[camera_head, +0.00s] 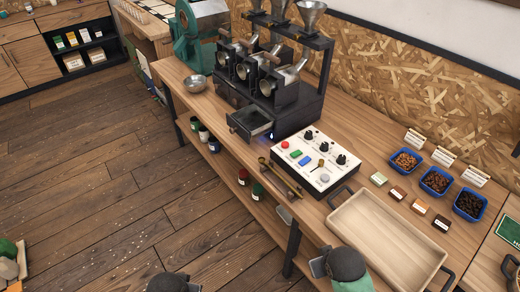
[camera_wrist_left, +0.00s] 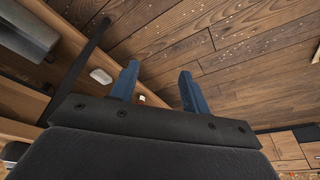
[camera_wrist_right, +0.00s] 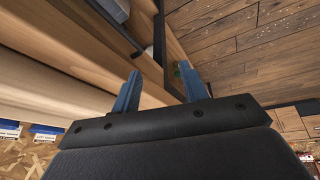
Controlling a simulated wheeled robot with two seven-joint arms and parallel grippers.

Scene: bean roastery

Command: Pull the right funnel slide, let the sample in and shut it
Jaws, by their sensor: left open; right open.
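Three metal funnels stand in a row on a black rack above the roaster; the right funnel (camera_head: 312,14) is at the rack's right end. Its slide is too small to make out. The three-drum sample roaster (camera_head: 268,85) stands below, with a tray (camera_head: 250,122) jutting from its front. My right gripper (camera_wrist_right: 158,88) is open and empty, low near the bench front and far from the funnels. My left gripper (camera_wrist_left: 158,84) is open and empty over the floor side; in the head view only its dark wrist shows at the bottom edge.
A control box (camera_head: 312,160) with knobs and coloured buttons stands right of the roaster. An empty wooden tray (camera_head: 388,240), blue bean dishes (camera_head: 436,181) and small cards stand further right. A metal bowl (camera_head: 196,84) is left of the roaster. The floor before the bench is clear.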

